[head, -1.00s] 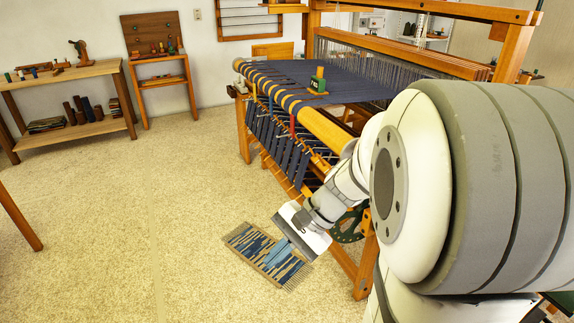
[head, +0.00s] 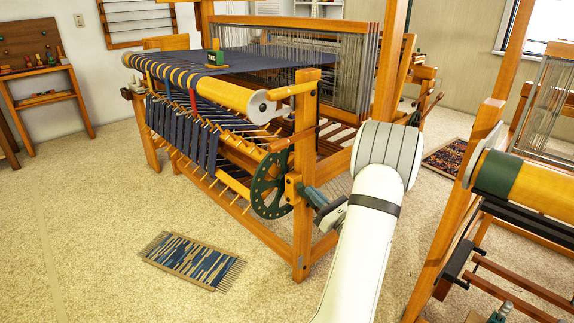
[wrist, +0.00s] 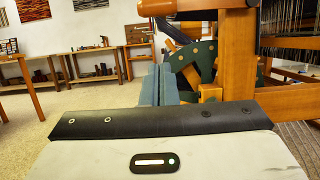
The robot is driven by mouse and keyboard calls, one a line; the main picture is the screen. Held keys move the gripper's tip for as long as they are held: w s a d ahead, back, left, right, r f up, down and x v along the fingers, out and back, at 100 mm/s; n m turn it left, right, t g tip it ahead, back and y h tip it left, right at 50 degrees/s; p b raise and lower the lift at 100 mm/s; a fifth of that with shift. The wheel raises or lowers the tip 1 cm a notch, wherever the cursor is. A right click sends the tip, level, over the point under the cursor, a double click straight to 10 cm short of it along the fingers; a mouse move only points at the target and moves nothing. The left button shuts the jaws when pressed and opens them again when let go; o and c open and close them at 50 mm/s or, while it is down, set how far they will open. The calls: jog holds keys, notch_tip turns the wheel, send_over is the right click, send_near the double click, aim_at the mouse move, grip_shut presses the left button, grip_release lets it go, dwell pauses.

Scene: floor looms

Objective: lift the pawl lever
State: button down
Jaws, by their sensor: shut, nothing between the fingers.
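The loom's dark green ratchet wheel (head: 270,186) stands on the near end of the loom, against the upright post. A small wooden block (head: 293,188) sits on the post beside the wheel; it also shows in the wrist view (wrist: 210,92). A slim wooden bar (head: 285,143) lies above the wheel and looks like the pawl lever, but I cannot be sure. My gripper (head: 314,194) is shut and empty, its blue-grey fingers pointing at the post near the block. Whether they touch it I cannot tell. In the wrist view the fingers (wrist: 160,80) lie together left of the block.
A woven mat (head: 192,260) lies on the floor in front of the loom. A second loom (head: 530,195) stands close on the right. A small green item (head: 215,55) sits on the stretched blue cloth. The floor at left is open.

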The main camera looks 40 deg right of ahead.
jog(key=s+r+b+x, duration=0.1)
jog(key=r+b+x, duration=0.1)
jog(key=x, duration=1.1)
jog(key=shift+r+b, duration=0.3)
jog(key=shift+b, duration=0.4)
